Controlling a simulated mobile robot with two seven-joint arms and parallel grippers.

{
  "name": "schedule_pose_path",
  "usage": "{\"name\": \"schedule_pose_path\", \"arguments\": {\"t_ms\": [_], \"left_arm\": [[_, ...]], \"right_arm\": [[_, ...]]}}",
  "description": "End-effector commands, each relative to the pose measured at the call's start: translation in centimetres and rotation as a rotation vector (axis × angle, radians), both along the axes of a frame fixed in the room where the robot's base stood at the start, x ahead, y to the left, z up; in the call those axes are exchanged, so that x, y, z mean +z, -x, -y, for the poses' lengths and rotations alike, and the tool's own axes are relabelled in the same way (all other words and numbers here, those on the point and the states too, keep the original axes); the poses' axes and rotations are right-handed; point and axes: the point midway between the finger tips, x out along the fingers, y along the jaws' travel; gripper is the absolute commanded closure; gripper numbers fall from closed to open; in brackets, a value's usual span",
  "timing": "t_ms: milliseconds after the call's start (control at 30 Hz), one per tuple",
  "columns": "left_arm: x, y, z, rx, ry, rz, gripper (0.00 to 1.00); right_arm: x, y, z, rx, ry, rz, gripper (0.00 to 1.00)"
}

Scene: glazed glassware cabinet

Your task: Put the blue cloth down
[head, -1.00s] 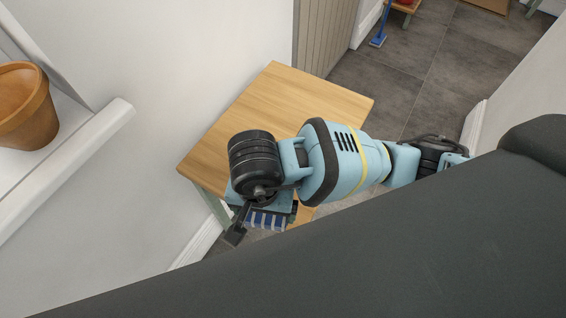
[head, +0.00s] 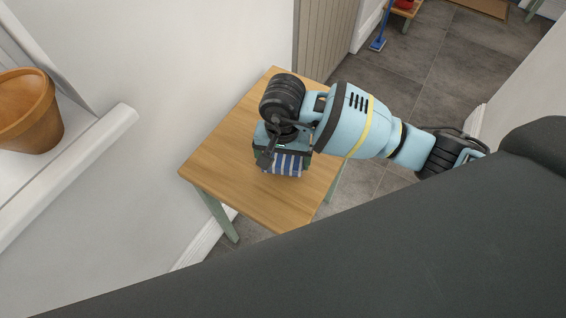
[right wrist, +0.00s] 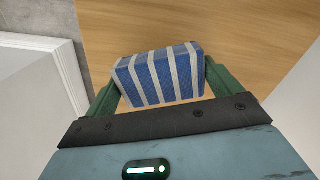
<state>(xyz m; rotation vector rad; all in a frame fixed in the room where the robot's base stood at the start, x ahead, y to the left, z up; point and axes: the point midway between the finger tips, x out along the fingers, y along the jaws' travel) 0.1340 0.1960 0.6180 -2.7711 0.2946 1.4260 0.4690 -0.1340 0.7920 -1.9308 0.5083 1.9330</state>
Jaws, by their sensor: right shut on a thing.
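The blue cloth (head: 287,163) is a folded block with white stripes. My right gripper (head: 282,152) is shut on it, over the wooden top of a small table (head: 225,170). In the right wrist view the cloth (right wrist: 162,77) sits between the two green fingers of the right gripper (right wrist: 160,88), with the wooden tabletop (right wrist: 215,25) behind it. I cannot tell whether the cloth touches the tabletop. My arm hides part of the table's far side. My left gripper is not in view.
A terracotta pot (head: 30,112) stands on a white ledge (head: 75,160) at the left. A white wall (head: 180,60) runs along the table's left side. The tabletop around the cloth looks bare. A blue-handled object (head: 379,42) stands on the tiled floor farther back.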

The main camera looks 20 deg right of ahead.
Motion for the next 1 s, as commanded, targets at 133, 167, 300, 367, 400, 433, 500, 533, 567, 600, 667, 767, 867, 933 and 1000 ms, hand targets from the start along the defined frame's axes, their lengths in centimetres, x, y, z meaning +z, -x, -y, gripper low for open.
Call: {"name": "schedule_pose_path", "arguments": {"t_ms": [133, 167, 300, 367, 400, 433, 500, 533, 567, 600, 667, 767, 867, 933, 1000], "left_arm": [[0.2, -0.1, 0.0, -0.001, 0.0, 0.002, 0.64], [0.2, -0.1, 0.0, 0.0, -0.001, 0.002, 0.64], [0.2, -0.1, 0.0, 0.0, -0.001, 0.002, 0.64], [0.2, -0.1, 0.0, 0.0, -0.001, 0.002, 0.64], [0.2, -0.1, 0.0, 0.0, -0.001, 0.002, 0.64], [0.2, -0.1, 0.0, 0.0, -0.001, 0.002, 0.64], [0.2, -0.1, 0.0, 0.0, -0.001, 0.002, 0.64], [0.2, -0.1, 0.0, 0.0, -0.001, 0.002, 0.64], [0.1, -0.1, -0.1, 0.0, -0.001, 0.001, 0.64], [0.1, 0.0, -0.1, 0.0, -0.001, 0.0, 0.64], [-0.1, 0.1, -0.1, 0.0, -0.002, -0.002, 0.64], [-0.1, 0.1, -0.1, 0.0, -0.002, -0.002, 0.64], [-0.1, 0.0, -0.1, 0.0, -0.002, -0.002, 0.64], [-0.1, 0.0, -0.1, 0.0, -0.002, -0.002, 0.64], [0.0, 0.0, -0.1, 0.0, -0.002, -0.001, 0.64]], "right_arm": [[-2.2, 0.0, 0.0, -0.001, -0.001, -0.003, 0.28], [-2.6, 0.0, 0.0, -0.002, -0.001, -0.003, 0.28], [-3.5, -0.1, 0.1, 0.0, 0.0, 0.001, 0.28], [-3.5, -0.1, 0.1, 0.0, 0.0, 0.002, 0.28], [-3.5, -0.1, 0.1, 0.0, 0.0, 0.002, 0.28], [-3.5, -0.1, 0.1, 0.0, 0.0, 0.002, 0.28], [-3.5, -0.1, 0.1, 0.0, 0.0, 0.002, 0.28], [-3.5, -0.1, 0.1, 0.0, 0.0, 0.002, 0.28], [-3.5, -0.1, 0.1, 0.0, 0.0, 0.002, 0.28], [-3.6, -0.1, 0.1, 0.0, 0.001, 0.002, 0.28], [-3.8, -0.1, 0.1, 0.0, 0.001, 0.002, 0.28], [-3.8, -0.1, 0.1, 0.0, 0.001, 0.002, 0.02], [-3.8, -0.1, 0.1, 0.0, 0.001, 0.002, 0.0], [-3.8, -0.1, 0.1, 0.0, 0.001, 0.002, 0.0], [-3.7, -0.1, 0.1, 0.0, 0.001, 0.002, 0.0]]}}
